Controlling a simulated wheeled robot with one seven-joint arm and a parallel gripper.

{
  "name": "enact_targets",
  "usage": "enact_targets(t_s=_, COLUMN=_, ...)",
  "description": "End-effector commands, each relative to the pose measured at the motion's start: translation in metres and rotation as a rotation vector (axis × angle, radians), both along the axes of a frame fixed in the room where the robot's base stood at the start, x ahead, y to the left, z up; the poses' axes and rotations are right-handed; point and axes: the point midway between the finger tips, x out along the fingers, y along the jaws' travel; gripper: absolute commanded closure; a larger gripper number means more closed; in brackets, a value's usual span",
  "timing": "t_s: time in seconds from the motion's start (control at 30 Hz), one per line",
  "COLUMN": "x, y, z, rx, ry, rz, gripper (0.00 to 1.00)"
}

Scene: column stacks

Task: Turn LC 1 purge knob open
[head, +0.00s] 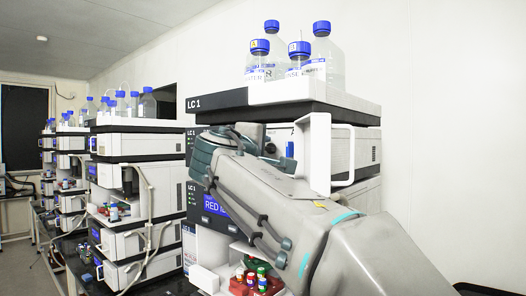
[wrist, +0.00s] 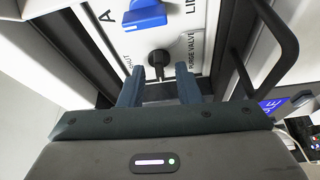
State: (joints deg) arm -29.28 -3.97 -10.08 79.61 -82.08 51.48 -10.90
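The LC 1 purge knob (wrist: 159,60) is a small black knob on the white front panel, beside the printed words PURGE VALVE in the wrist view. In the head view a dark round knob (head: 270,148) shows just left of the blue lever on the LC 1 stack. My gripper (wrist: 158,88) is open, with one dark finger on each side of the knob's line. The fingertips appear just short of the knob, and I see no contact. In the head view my own arm hides most of the gripper.
A blue lever (wrist: 146,14) sits close beside the knob on the same panel. A white open door with a handle (head: 318,155) stands to the right of the panel. Capped bottles (head: 322,55) stand on top of LC 1. Red-capped vials (head: 240,288) sit below.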

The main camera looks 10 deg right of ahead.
Motion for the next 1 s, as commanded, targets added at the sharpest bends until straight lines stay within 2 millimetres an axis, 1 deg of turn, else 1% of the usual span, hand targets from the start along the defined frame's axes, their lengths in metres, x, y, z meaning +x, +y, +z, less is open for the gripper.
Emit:
enact_targets(t_s=0.17, x=-0.026, y=0.016, z=-0.005, rx=0.001, ry=-0.002, rz=0.004, gripper=0.70)
enact_targets(t_s=0.4, x=-0.073, y=0.045, z=-0.007, rx=0.001, ry=-0.002, rz=0.003, gripper=0.70)
enact_targets(t_s=0.5, x=-0.089, y=0.055, z=-0.007, rx=0.000, ry=-0.001, rz=0.001, gripper=0.70)
enact_targets(t_s=0.6, x=-0.101, y=0.062, z=-0.007, rx=0.000, ry=0.000, rz=0.001, gripper=0.70)
enact_targets(t_s=0.77, x=-0.112, y=0.068, z=-0.006, rx=0.000, ry=0.000, rz=0.000, gripper=0.70)
enact_targets(t_s=1.0, x=-0.113, y=0.070, z=-0.006, rx=0.000, ry=0.000, rz=0.000, gripper=0.70)
